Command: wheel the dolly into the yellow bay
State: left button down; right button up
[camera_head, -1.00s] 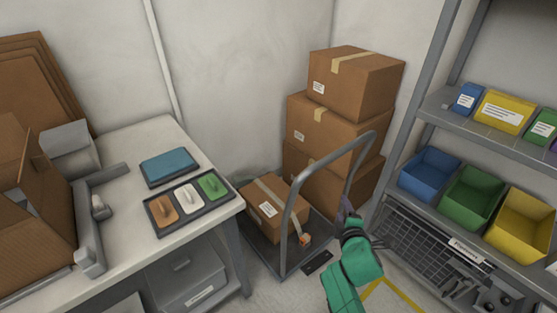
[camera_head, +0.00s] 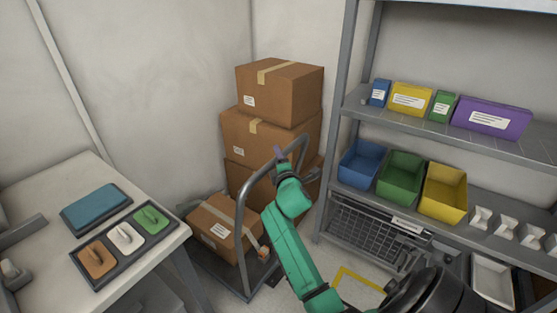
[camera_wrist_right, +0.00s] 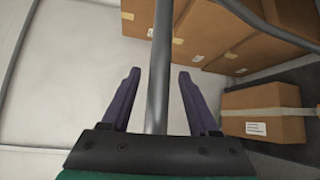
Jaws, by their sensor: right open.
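The dolly (camera_head: 243,224) is a grey platform cart with a tall bent-tube handle, standing between the table and the shelf rack. A taped cardboard box (camera_head: 222,228) rides on its platform. The yellow bay (camera_head: 345,273) shows as a yellow floor line right of the dolly, partly hidden by my right arm. My right gripper (camera_head: 279,154) is at the top of the dolly handle. In the right wrist view, its purple fingers (camera_wrist_right: 158,100) are open, with the handle tube (camera_wrist_right: 160,65) passing between them. My left gripper is not in view.
Stacked cardboard boxes (camera_head: 274,98) stand behind the dolly against the wall. A white table (camera_head: 60,184) with a tray of coloured pieces is close on the left. A metal rack (camera_head: 338,120) with coloured bins stands on the right.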

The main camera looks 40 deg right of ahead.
grip_shut()
dwell(1.4)
